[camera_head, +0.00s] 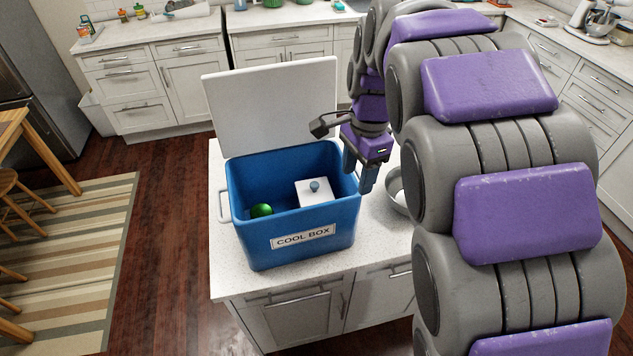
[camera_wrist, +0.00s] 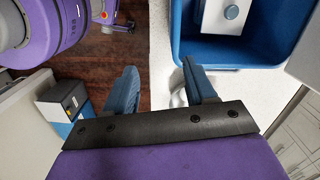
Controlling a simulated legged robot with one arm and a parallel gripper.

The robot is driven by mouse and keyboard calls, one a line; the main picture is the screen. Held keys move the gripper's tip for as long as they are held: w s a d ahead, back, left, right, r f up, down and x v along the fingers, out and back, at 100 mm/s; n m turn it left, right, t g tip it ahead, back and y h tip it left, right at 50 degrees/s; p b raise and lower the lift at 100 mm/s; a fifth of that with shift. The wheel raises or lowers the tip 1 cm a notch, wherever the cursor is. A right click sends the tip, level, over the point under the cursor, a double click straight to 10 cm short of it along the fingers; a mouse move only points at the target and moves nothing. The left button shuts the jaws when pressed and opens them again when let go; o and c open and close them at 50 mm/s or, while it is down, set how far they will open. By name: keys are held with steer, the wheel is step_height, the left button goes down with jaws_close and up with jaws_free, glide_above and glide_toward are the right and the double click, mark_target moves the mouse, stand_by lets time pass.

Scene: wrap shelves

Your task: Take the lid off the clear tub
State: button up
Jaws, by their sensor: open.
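A white square lid (camera_head: 308,193) with a round blue-grey knob (camera_head: 315,185) shows inside the blue cool box (camera_head: 298,258), toward its right side. The tub walls under the lid cannot be made out. In the wrist view the lid (camera_wrist: 212,16) and its knob (camera_wrist: 232,12) are at the top right, inside the box. My gripper (camera_head: 358,177) is outside the box, by its right wall, pointing down over the counter. In the wrist view its two blue fingers (camera_wrist: 160,85) are apart with nothing held between them.
The cool box's white lid (camera_head: 272,105) stands raised at its back. A green round thing (camera_head: 261,210) lies in the box at left. A grey bowl (camera_head: 393,203) stands on the counter right of the box, partly hidden by my arm. The counter's front strip is clear.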

steer(key=w+a+r+m+p, duration=0.35)
steer(key=w+a, duration=0.35)
steer(key=w, duration=0.3)
steer(key=m+b, duration=0.1)
glide_above(314, 184)
step_height(314, 184, down, 9)
steer(key=f, duration=0.3)
steer(key=shift+d+y+b, duration=0.25)
steer(key=shift+y+b, duration=0.15)
steer(key=shift+d+f, duration=0.25)
steer(key=shift+d, duration=0.05)
steer(key=shift+f, duration=0.3)
steer(key=f, duration=0.2)
steer(key=a+f+b, duration=0.1)
steer(key=f, duration=0.1)
steer(key=shift+w+a+f, duration=0.1)
steer(key=shift+a+f, duration=0.1)
steer(key=shift+f, duration=0.2)
steer(key=shift+d+r, duration=0.1)
steer(key=shift+d, duration=0.4)
steer(key=c, duration=0.3)
steer(key=shift+a, duration=0.3)
jaws_close()
